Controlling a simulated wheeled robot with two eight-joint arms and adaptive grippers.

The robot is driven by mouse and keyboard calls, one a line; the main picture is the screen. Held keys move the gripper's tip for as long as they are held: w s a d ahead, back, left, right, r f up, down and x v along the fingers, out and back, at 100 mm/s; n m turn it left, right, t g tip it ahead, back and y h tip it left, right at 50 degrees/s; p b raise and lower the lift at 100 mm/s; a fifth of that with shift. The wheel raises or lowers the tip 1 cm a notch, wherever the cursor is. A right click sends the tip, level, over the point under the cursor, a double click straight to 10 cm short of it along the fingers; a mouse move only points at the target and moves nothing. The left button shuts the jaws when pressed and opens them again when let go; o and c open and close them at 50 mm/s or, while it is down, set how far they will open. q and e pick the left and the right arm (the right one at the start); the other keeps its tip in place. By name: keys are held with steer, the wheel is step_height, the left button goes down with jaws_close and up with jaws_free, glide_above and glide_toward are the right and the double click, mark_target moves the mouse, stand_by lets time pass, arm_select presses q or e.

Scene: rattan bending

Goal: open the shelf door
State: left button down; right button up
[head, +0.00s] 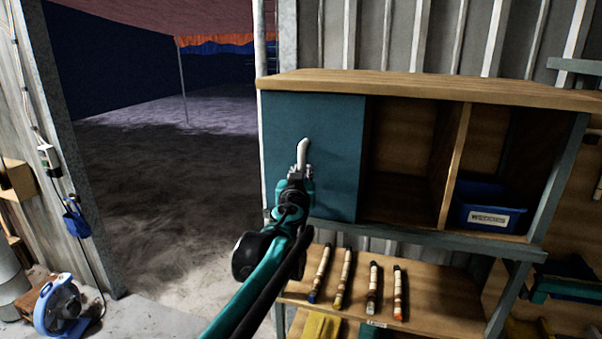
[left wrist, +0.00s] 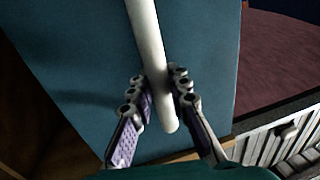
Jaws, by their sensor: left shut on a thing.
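The teal shelf door (head: 325,115) covers the left part of the wooden shelf (head: 430,86). Its pale upright handle (head: 303,150) stands out from the middle of the door. My left gripper (head: 300,176) is at the lower part of the handle, hiding some of it. In the left wrist view, my left gripper (left wrist: 160,90) has a finger on each side of the white handle bar (left wrist: 146,40), shut on it, with the teal door (left wrist: 75,50) behind. My right gripper is not in view.
The shelf's middle and right compartments are open; a blue bin (head: 490,207) sits in the right one. Several striped rattan sticks (head: 345,275) lie on the lower wooden board (head: 430,300). A wide doorway with bare floor (head: 180,190) is at the left, beside a blue fan (head: 60,308).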

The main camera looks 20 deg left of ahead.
arm_select(q)
steer(key=d, duration=2.4)
steer(key=shift+s+d+b, duration=0.3)
steer(key=shift+s+b, duration=0.1)
steer(key=shift+s, duration=0.05)
steer(key=c, duration=1.4)
jaws_free()
steer(key=s, duration=0.4)
steer(key=s+d, duration=0.1)
steer(key=s, duration=0.3)
steer(key=s+d, duration=0.1)
steer(key=s, duration=0.2)
steer(key=shift+s, duration=0.4)
steer(key=shift+a, duration=0.1)
